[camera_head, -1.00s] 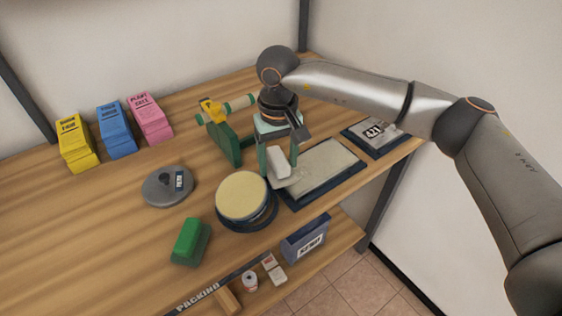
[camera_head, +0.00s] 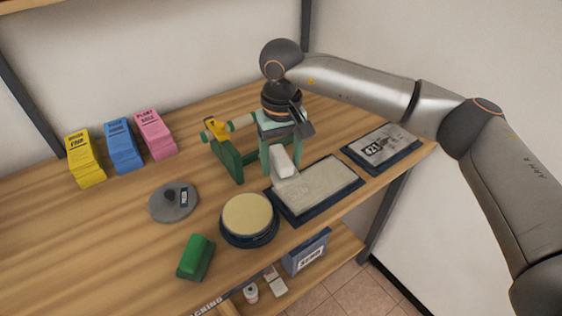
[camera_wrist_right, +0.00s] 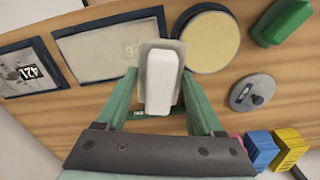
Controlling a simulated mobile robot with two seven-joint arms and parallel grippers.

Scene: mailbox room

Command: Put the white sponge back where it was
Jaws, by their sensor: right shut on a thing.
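My right gripper (camera_head: 281,158) has its green fingers around a white sponge (camera_wrist_right: 160,78), a pale block on a greyish, wider base. In the head view the white sponge (camera_head: 283,161) is held upright at the left end of a dark-rimmed tray (camera_head: 277,212) with a pale grey surface. The wrist view shows the sponge's grey base overlapping that tray (camera_wrist_right: 61,50) and close to the round tan-topped pot (camera_wrist_right: 211,42). I cannot tell whether the sponge touches the tray. My left gripper is not in view.
A green block (camera_head: 196,257), a grey round lid (camera_head: 174,202) and a green stand with a yellow top (camera_head: 226,155) are nearby. A plate labelled 421 (camera_head: 383,147) lies right. Yellow, blue and pink packets stand at the back left. The table's left middle is clear.

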